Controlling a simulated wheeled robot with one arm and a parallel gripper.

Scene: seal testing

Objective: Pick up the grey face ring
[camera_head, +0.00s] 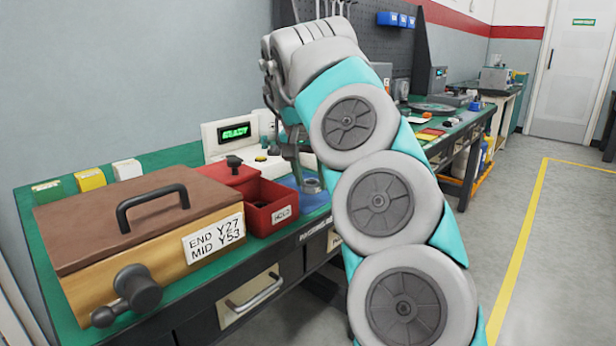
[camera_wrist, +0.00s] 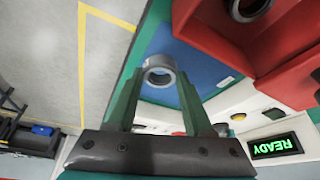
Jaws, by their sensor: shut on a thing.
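The grey face ring (camera_wrist: 160,77) is a short grey cylinder with an open bore, between the tips of my two fingers in the wrist view. My gripper (camera_wrist: 159,88) is shut on it. In the head view the ring (camera_head: 312,185) shows at the end of my gripper, over the blue mat (camera_head: 318,201) on the bench. I cannot tell whether the ring touches the mat. My arm hides part of the bench behind it.
A red bin (camera_head: 272,213) with a white label stands just left of the mat; a dark ring (camera_wrist: 246,7) lies in it. A brown-lidded box (camera_head: 75,229) with a black handle fills the bench's left. A display (camera_head: 237,133) reads READY behind. The floor (camera_head: 566,255) at right is clear.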

